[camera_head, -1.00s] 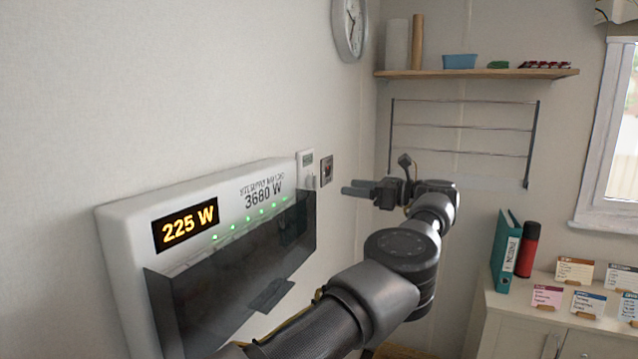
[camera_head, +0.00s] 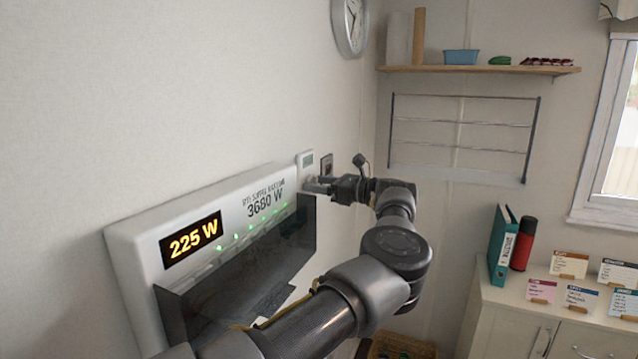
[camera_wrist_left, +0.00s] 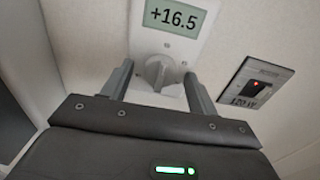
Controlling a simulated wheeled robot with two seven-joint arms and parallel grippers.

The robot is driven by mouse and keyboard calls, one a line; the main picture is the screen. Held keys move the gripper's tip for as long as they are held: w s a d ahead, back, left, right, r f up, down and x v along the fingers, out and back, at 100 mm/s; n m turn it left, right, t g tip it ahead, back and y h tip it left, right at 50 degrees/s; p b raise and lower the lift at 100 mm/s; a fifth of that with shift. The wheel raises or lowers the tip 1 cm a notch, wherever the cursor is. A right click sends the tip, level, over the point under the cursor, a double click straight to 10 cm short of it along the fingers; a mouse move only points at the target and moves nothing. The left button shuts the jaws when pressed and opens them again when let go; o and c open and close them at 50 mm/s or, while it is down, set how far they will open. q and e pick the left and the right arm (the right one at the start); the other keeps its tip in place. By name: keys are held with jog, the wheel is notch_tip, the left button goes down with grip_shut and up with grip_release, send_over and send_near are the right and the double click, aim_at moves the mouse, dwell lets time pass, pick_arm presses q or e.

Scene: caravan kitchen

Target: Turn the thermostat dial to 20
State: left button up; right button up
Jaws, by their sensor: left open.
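The thermostat (camera_head: 305,160) is a small white unit on the left wall, just beyond the power panel. In the left wrist view its display (camera_wrist_left: 177,18) reads +16.5, and its pale dial (camera_wrist_left: 158,72) with a raised grip sits below the display. My left gripper (camera_head: 318,184) is at the thermostat. In the left wrist view the two fingers of the gripper (camera_wrist_left: 158,84) stand open, one on each side of the dial. I cannot tell whether they touch it. In the head view the dial is hidden by the gripper. My right gripper does not show.
A white power panel (camera_head: 134,242) showing 225 W and 3680 W, with a dark cover, sticks out of the wall near my left arm. A switch plate (camera_wrist_left: 254,84) is right of the thermostat. A wire rack (camera_head: 460,124) and shelf (camera_head: 425,69) are on the far wall.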

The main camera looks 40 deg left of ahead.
pick_arm(q)
jog(key=shift+c, duration=0.5)
jog(key=c, duration=0.9)
jog(key=shift+m+b, duration=0.4)
jog(key=shift+m, duration=11.5)
